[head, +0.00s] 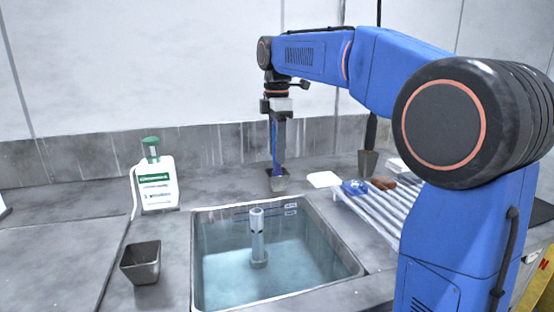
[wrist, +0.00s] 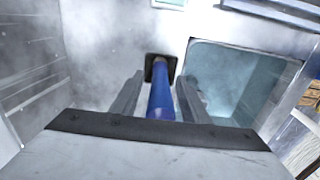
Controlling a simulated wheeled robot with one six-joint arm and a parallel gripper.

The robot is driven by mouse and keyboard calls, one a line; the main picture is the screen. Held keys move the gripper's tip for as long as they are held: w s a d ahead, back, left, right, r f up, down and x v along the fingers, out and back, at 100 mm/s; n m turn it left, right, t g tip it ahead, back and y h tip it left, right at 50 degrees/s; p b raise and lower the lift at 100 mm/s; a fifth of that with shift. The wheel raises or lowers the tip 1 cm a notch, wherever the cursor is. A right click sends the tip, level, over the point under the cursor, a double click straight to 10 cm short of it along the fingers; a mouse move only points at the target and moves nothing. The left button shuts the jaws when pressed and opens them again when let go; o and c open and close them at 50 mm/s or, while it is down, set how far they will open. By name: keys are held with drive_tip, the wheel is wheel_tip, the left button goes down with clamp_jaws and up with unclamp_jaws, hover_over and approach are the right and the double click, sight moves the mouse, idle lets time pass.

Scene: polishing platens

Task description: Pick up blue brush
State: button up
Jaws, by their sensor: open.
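In the wrist view the blue handle (wrist: 161,98) rises from a dark square opening (wrist: 160,69). My gripper (head: 280,148) points down over the brush, and its fingers are also in the wrist view (wrist: 158,90). The fingers are open, one on each side of the handle, with a gap showing on both sides. The brush's bristles are hidden.
A water-filled sink (head: 341,262) with an upright grey pipe (head: 257,240) lies in front. A white bottle (head: 157,184) and dark cup (head: 141,263) stand left. A slatted rack (head: 378,211) with blue and brown items, and a dark pot (head: 368,163), stand right.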

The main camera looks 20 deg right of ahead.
drive_tip(key=shift+f, duration=0.5)
clamp_jaws()
drive_tip(key=shift+r, duration=0.1)
wheel_tip(320, 180, up, 12)
drive_tip(key=shift+f, duration=0.2)
idle(0.4)
